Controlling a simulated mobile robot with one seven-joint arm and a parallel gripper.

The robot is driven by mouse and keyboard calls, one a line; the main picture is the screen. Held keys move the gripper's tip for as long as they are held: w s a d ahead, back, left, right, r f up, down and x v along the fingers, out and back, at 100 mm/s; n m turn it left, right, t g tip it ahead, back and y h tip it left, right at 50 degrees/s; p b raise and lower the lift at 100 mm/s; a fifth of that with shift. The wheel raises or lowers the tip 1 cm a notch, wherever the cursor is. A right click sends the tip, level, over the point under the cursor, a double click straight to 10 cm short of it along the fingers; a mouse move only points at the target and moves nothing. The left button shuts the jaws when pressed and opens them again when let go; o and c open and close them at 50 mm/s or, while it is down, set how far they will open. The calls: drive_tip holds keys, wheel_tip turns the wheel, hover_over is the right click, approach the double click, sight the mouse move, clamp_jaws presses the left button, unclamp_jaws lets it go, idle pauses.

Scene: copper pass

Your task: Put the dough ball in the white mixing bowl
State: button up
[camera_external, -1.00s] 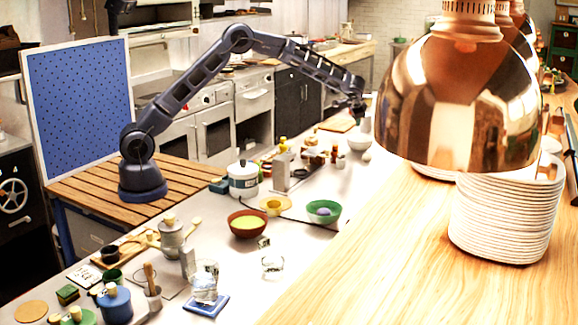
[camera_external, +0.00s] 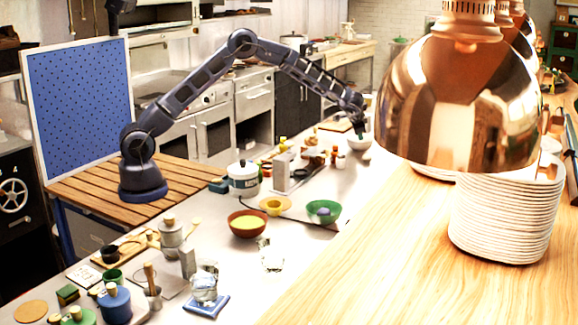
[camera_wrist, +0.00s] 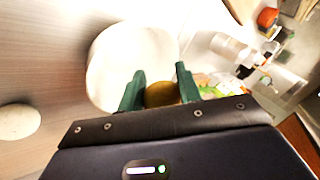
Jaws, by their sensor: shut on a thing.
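The white mixing bowl (camera_wrist: 125,48) is large in the wrist view, lying just beyond my fingertips. In the outside view the bowl (camera_external: 360,142) stands at the far end of the counter. My gripper (camera_wrist: 160,88) has green fingers shut on a round, brownish, shaded ball, which I take for the dough ball (camera_wrist: 160,95). The ball is partly hidden by the gripper body and appears over the bowl's near right edge; its height above the bowl is unclear. In the outside view my gripper (camera_external: 360,128) is close above the bowl, and the ball cannot be made out.
A pale round thing (camera_wrist: 18,121) lies left of the bowl in the wrist view. Several small items (camera_external: 315,157) and a grey metal box (camera_external: 285,172) stand on the counter nearer my base. A copper lamp (camera_external: 460,105) hangs at right over stacked plates (camera_external: 505,215).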

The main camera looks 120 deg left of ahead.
drive_tip(key=shift+f, duration=1.45)
drive_tip(key=o, duration=1.1)
drive_tip(key=shift+c, duration=0.2)
drive_tip(key=shift+r, duration=3.55)
